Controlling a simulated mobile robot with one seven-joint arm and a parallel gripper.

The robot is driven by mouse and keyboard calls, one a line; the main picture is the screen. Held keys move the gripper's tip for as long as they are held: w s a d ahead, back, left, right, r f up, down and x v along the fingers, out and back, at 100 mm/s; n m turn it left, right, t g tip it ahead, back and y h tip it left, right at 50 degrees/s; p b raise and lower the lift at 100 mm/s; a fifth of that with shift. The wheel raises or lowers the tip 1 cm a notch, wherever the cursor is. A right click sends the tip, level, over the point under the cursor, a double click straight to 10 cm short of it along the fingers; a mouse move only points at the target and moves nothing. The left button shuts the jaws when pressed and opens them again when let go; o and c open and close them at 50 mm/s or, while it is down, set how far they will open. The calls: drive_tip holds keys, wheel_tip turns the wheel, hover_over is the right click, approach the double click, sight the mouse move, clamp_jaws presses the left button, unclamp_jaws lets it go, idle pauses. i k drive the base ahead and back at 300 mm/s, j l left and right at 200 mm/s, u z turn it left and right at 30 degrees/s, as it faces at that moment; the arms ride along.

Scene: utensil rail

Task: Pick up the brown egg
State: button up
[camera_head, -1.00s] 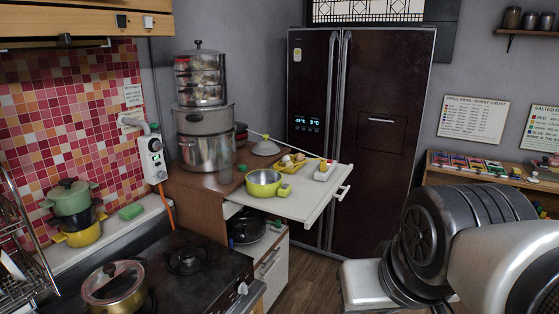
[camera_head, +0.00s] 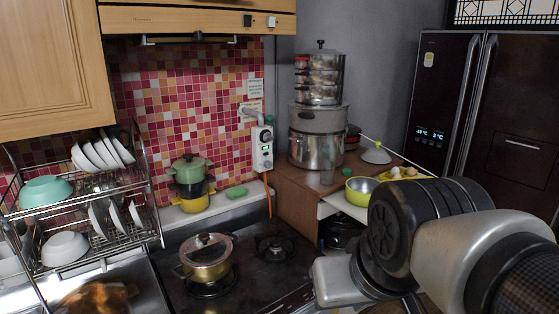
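Small pale and tan eggs (camera_head: 395,171) sit in a yellow holder (camera_head: 426,176) on the counter at the right of the picture. They are small and partly hidden by my arm, so I cannot tell which one is the brown egg. My arm fills the lower right, in front of the counter. My gripper's fingertips do not show.
A yellow-green bowl (camera_head: 362,190) is left of the eggs, with a grey lid (camera_head: 377,155) behind. Stacked steamers (camera_head: 318,135) stand further left. A lidded pot (camera_head: 206,258) is on the stove. A dish rack (camera_head: 85,215) stands far left. The dark fridge (camera_head: 510,125) is at the right.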

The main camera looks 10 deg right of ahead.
sight(411, 172)
drive_tip(key=i+l+u, duration=0.2)
drive_tip(key=l, duration=0.15)
drive_tip(key=i+l+u, duration=0.2)
drive_tip(key=l+u, duration=0.2)
drive_tip(key=l, duration=0.25)
drive_tip(key=i+l+u, duration=0.1)
drive_tip(key=l, duration=0.3)
drive_tip(key=i+l, duration=0.1)
drive_tip(key=l, duration=0.25)
drive_tip(key=l+u, duration=0.15)
drive_tip(key=l, duration=0.25)
drive_tip(key=i+l, duration=0.1)
drive_tip(key=l, duration=0.4)
drive_tip(key=i+l, duration=0.1)
drive_tip(key=l, duration=0.45)
drive_tip(key=i+l, duration=0.15)
drive_tip(key=l, duration=0.35)
drive_tip(key=i+l, duration=0.1)
drive_tip(key=l, duration=0.4)
